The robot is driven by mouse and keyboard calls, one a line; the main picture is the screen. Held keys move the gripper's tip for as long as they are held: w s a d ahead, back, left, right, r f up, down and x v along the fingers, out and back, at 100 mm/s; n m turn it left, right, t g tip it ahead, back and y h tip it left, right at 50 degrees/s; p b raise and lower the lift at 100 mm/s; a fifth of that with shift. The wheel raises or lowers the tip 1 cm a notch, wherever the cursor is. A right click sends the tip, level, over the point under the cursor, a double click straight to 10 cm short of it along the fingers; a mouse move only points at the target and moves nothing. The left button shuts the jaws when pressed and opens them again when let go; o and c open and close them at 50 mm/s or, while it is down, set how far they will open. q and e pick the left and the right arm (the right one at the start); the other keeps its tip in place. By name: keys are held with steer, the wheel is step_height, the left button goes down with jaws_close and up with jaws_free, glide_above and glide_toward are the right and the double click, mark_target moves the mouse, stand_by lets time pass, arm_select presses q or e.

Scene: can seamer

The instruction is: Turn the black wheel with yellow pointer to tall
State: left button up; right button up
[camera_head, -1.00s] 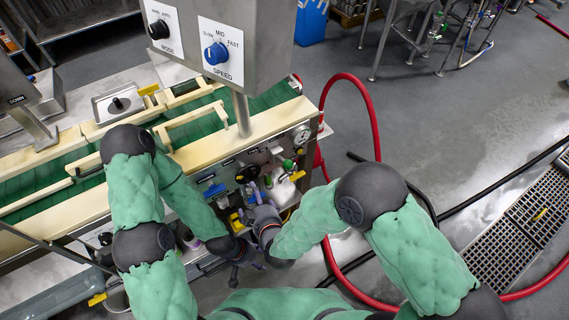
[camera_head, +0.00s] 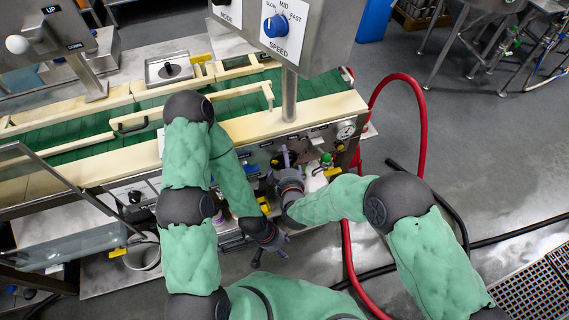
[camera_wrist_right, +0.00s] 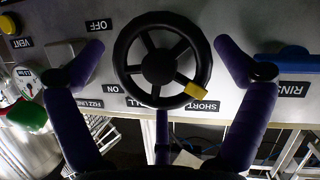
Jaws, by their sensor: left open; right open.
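The black wheel (camera_wrist_right: 127,47) fills the upper middle of the right wrist view, which shows the panel upside down. Its yellow pointer (camera_wrist_right: 198,96) lies by the SHORT label (camera_wrist_right: 199,105). Another label (camera_wrist_right: 136,102), partly hidden by the rim, reads only "LL". My right gripper (camera_wrist_right: 160,52) is open, one purple finger on each side of the wheel, with gaps between the fingers and the rim. In the head view the right gripper (camera_head: 287,178) is at the panel, mostly covering the wheel (camera_head: 282,158). My left gripper (camera_head: 269,250) is open and empty, below and in front of the panel.
A green knob (camera_wrist_right: 29,116) and a gauge lie left of the wheel in the wrist view; a blue handle (camera_wrist_right: 290,60) lies right. A steel control box (camera_head: 320,35) on a post (camera_head: 289,95) overhangs the conveyor. A red hose (camera_head: 422,130) runs right of the machine.

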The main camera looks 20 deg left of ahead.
steer(key=shift+w+a, duration=0.1)
steer(key=shift+w, duration=0.15)
steer(key=c, duration=0.8)
steer(key=shift+c, duration=0.3)
